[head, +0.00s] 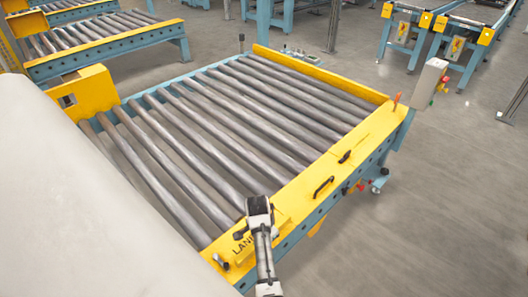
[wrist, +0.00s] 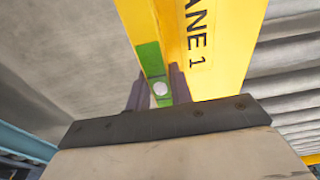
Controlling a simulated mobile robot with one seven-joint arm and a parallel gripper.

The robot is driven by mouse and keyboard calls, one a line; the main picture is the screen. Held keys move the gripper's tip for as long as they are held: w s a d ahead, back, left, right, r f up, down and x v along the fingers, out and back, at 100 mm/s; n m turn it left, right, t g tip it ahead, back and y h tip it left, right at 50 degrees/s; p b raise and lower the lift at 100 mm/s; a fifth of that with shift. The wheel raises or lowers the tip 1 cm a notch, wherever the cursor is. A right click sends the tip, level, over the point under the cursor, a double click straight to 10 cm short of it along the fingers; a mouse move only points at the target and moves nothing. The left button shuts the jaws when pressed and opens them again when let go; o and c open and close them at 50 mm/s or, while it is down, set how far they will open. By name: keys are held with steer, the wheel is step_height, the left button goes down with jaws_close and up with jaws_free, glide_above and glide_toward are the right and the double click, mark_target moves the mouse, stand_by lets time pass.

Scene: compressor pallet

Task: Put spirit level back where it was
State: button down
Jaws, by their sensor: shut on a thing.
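My gripper (wrist: 160,90) is shut, its two dark fingers on either side of a green piece with a pale round spot. I take this to be the spirit level (wrist: 150,62). It lies against or just above the yellow rail (wrist: 210,50) lettered LANE 1; I cannot tell whether it touches. In the head view my gripper (head: 241,233) is at the near yellow rail by the lettering, largely hidden by my wrist, and the spirit level cannot be made out.
A black handle (head: 323,186), a small dark tool (head: 344,157) and an orange-red item (head: 396,101) are along the yellow rail. A small grey cylinder (head: 220,262) is at its near end. The grey rollers (head: 230,125) are bare. A grey control box (head: 429,83) stands at the right corner.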

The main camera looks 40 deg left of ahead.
steer(key=shift+f, duration=1.3)
steer(key=c, duration=1.3)
jaws_free()
steer(key=shift+f, duration=0.15)
steer(key=shift+o, duration=0.2)
